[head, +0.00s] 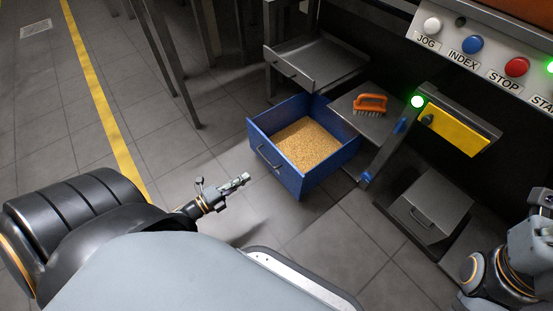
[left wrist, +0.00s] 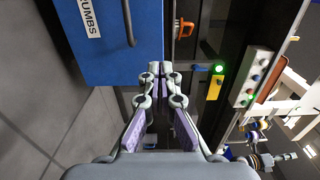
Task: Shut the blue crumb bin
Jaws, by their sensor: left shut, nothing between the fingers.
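The blue crumb bin (head: 325,172) is a drawer pulled well out from under the machine, with tan crumbs (head: 308,143) in it. A bar handle (head: 268,158) is on its front. In the left wrist view the blue front (left wrist: 113,62) fills the upper left, with a label ending in "UMBS" and the handle (left wrist: 128,22). My left gripper (head: 244,179) is shut and empty, in front of the bin and apart from it in the head view. Its closed fingertips (left wrist: 160,68) show beside the blue front's edge. My right arm shows at the right edge; its fingers are unclear.
A grey drawer (head: 290,70) stands out behind the bin. An orange brush (head: 370,103) lies on a grey shelf (head: 385,125) beside it. A grey lower drawer (head: 430,205) and a yellow panel (head: 455,130) are to the right. Floor in front of the bin is clear.

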